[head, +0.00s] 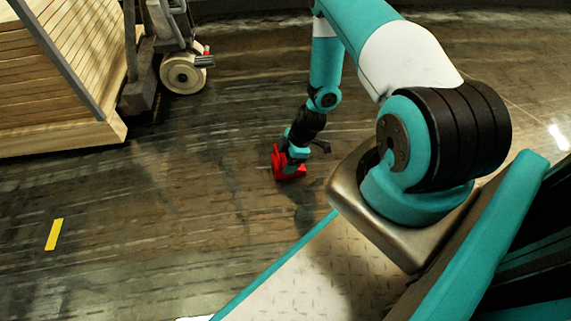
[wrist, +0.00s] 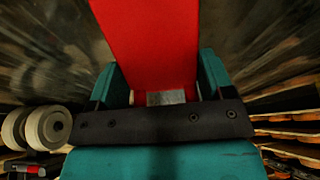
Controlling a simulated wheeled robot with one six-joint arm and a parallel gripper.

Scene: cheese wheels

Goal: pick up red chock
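The red chock (head: 289,172) is at the end of my arm in the head view, low over or on the dark floor; I cannot tell whether it touches the floor. My gripper (head: 296,156) is right at it and partly hides it. In the wrist view the red chock (wrist: 152,40) fills the space between the two teal fingers of my gripper (wrist: 160,85). Both fingers lie against its sides, so the gripper looks shut on it. The chock's lower end is hidden behind the dark gripper bar.
A cart with a pale wheel (head: 183,74) stands at the upper left, beside slatted wooden shelving (head: 40,90). A yellow floor mark (head: 54,234) lies at the left. The floor (head: 150,200) around the chock is clear. My own base fills the lower right.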

